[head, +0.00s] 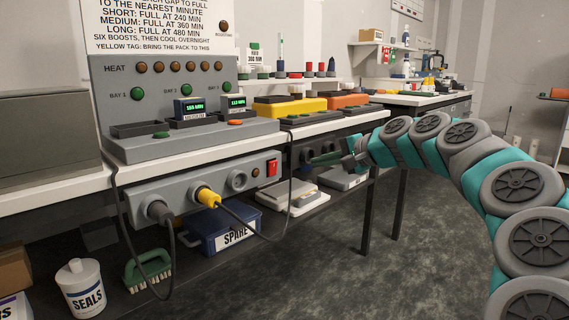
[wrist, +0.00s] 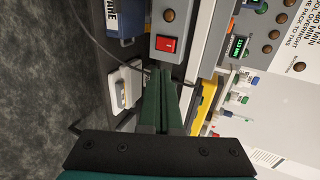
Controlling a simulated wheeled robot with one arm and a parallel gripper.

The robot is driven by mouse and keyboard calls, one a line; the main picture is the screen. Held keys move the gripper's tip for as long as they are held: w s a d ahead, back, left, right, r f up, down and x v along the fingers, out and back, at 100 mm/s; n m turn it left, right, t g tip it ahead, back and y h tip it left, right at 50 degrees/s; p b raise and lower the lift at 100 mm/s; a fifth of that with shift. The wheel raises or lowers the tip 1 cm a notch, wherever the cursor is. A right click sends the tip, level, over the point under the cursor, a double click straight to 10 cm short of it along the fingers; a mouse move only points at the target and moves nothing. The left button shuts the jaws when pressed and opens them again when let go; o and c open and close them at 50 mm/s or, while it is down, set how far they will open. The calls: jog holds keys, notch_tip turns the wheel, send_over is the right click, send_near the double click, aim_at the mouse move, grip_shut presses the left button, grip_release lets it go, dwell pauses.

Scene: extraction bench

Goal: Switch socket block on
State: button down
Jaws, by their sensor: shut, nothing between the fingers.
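The socket block (head: 180,192) is a long grey box along the bench's front edge. A grey plug (head: 159,211) and a yellow plug (head: 208,196) sit in it, with one empty socket to their right. A red rocker switch (head: 272,167) is at its right end, beside a small brownish lamp (head: 256,172). The switch also shows in the wrist view (wrist: 166,44), just beyond the fingertips. My gripper (head: 314,162) is shut and empty, to the right of the switch and apart from it. Its green fingers (wrist: 160,72) point toward the block's end.
A dark cable (head: 290,185) hangs from the bench between the block and my gripper. A charger with heat lamps and bays (head: 180,95) stands above. Open floor lies to the right.

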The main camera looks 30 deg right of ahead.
send_near(275, 162)
notch_tip(275, 162, down, 4)
jog(key=w, duration=0.2)
jog(key=w+a, duration=0.1)
jog(key=w, duration=0.1)
jog(key=shift+w+a+r, duration=0.25)
jog(key=shift+w+a, duration=0.05)
jog(key=shift+a, duration=0.05)
jog(key=shift+w+a+r, duration=0.1)
jog(key=shift+w+a, duration=0.15)
jog(key=shift+w, duration=0.3)
jog(key=shift+w+r+g+p, duration=0.25)
jog(key=shift+r+p, duration=0.25)
jog(key=shift+p, duration=0.75)
jog(key=shift+w+a+f+g, duration=0.1)
jog(key=shift+f+g, duration=0.1)
jog(key=shift+g, duration=0.05)
jog(key=shift+f, duration=0.1)
